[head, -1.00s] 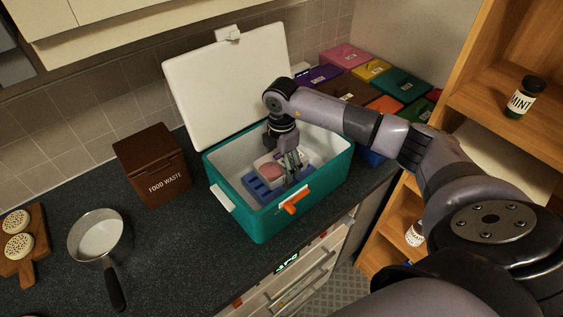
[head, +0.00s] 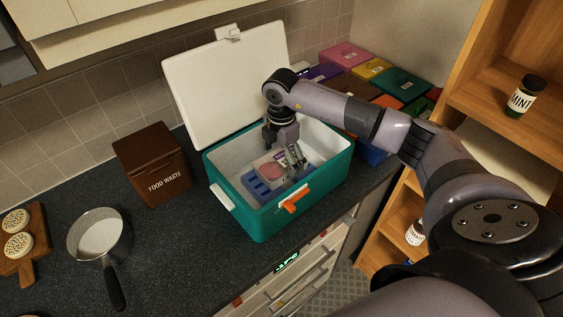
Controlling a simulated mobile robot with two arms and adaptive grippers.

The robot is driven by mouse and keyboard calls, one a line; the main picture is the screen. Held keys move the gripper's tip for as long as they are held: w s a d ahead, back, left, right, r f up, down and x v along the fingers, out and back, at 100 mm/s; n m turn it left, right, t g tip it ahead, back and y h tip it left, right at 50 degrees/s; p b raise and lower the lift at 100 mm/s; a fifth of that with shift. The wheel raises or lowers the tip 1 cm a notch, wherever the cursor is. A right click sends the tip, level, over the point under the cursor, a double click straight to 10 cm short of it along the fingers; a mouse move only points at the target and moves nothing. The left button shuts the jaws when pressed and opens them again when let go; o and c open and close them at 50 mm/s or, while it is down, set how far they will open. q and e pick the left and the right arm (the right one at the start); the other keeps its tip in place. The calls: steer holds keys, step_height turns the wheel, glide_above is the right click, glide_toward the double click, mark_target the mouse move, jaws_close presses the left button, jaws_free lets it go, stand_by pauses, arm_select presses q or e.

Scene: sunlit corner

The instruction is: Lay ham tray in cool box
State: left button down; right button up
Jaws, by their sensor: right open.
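The cool box (head: 262,222) is teal with a white inside, an orange latch at its front and its white lid (head: 225,85) standing open at the back. The ham tray (head: 269,170), pale with pink ham showing, is inside the box, at or just above a blue slatted piece (head: 262,190). My right gripper (head: 296,165) reaches down into the box at the tray's right side. Its fingers are open, and it partly hides the tray's right end. I cannot tell whether a finger touches the tray. My left gripper is not in view.
A brown food waste bin (head: 154,165) stands left of the box. A saucepan (head: 100,237) and a wooden board (head: 25,245) with round iced items are further left. Several coloured boxes (head: 402,84) stand behind right. A wooden shelf (head: 490,110) with jars is at right.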

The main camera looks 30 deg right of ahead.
mark_target(281, 160)
step_height(281, 160, up, 11)
steer(key=b, duration=0.3)
steer(key=shift+f, duration=0.2)
